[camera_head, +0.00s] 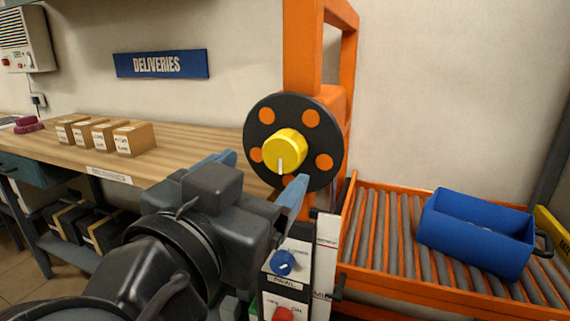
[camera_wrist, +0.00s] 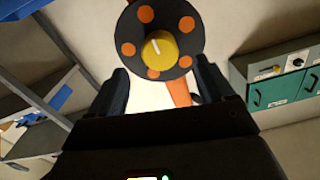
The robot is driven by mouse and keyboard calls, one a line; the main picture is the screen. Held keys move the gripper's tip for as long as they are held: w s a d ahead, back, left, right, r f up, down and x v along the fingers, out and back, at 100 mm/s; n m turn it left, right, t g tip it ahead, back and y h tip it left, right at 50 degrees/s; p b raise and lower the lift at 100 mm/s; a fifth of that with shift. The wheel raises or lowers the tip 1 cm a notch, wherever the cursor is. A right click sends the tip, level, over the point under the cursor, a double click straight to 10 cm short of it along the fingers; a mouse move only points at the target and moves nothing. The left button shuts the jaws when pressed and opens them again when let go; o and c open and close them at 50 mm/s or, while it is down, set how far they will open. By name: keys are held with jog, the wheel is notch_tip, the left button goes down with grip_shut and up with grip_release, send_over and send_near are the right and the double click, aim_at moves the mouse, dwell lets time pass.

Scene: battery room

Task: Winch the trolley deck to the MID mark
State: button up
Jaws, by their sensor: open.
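The winch wheel (camera_head: 257,118) is a black disc with several orange spots and a yellow hub (camera_head: 284,149) bearing a white line, mounted on an orange frame (camera_head: 302,45). In the head view the hub's white line points down. The wheel also shows in the wrist view (camera_wrist: 184,62), beyond my fingertips, with its yellow hub (camera_wrist: 160,49) between and above them. My gripper (camera_head: 255,172) is open and empty, in front of the wheel's lower part. The trolley deck (camera_head: 385,222) appears to be the orange roller bed at right. A pale scale strip (camera_head: 325,245) stands beside it; its marks are unreadable.
A blue bin (camera_head: 475,235) sits on the rollers. A panel below the wheel carries a blue knob (camera_head: 282,262) and a red button (camera_head: 283,314). A wooden bench (camera_head: 185,150) with several cardboard boxes (camera_head: 133,140) stands at left.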

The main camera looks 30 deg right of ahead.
aim_at(280, 157)
jog(key=shift+x, duration=3.85)
jog(key=c, duration=1)
